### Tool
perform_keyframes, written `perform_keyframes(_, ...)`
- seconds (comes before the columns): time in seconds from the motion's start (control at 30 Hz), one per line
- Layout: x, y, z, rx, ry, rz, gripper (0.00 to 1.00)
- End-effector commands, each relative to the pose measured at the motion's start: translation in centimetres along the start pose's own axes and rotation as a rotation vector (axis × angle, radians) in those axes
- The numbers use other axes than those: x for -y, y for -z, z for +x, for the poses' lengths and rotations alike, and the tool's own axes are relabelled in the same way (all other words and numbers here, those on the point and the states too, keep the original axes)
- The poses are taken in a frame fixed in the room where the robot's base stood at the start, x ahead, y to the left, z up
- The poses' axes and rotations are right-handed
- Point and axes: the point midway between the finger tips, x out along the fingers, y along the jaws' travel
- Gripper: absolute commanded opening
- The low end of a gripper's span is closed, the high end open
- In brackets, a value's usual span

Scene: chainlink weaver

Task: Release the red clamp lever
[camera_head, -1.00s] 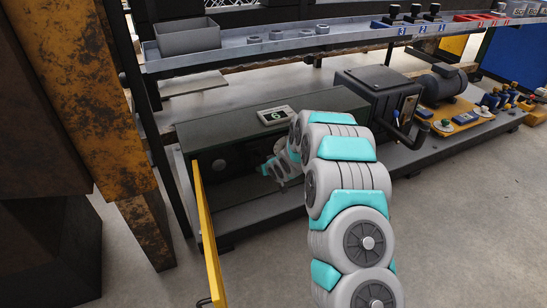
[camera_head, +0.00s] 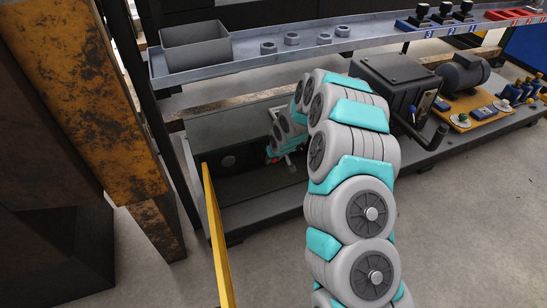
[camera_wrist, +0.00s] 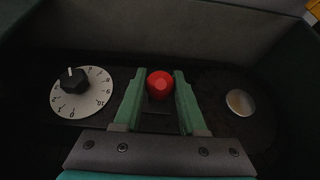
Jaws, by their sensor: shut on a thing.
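The red clamp lever shows in the wrist view as a round red knob (camera_wrist: 160,84), with a dark part below it. My gripper (camera_wrist: 159,98) has its two green fingers shut on the knob from the left and right. The rest of the lever is hidden or too dark to make out. In the head view my arm reaches into the open dark cabinet (camera_head: 229,187), and the gripper end is mostly hidden behind my arm links.
In the wrist view a numbered dial (camera_wrist: 98,90) is left of my gripper and a round metal disc (camera_wrist: 240,102) is right. A yellow-edged door (camera_head: 216,240) stands open at the cabinet's left. A shelf with a grey bin (camera_head: 196,45) and several nuts runs above.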

Motion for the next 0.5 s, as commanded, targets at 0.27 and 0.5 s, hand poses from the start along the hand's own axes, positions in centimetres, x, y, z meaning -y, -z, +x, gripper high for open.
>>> perform_keyframes(0.27,-0.07,0.31,0.05,-0.009,-0.001,-0.001,0.48)
perform_keyframes(0.5,-0.03,0.2,0.04,-0.006,-0.001,-0.001,0.7)
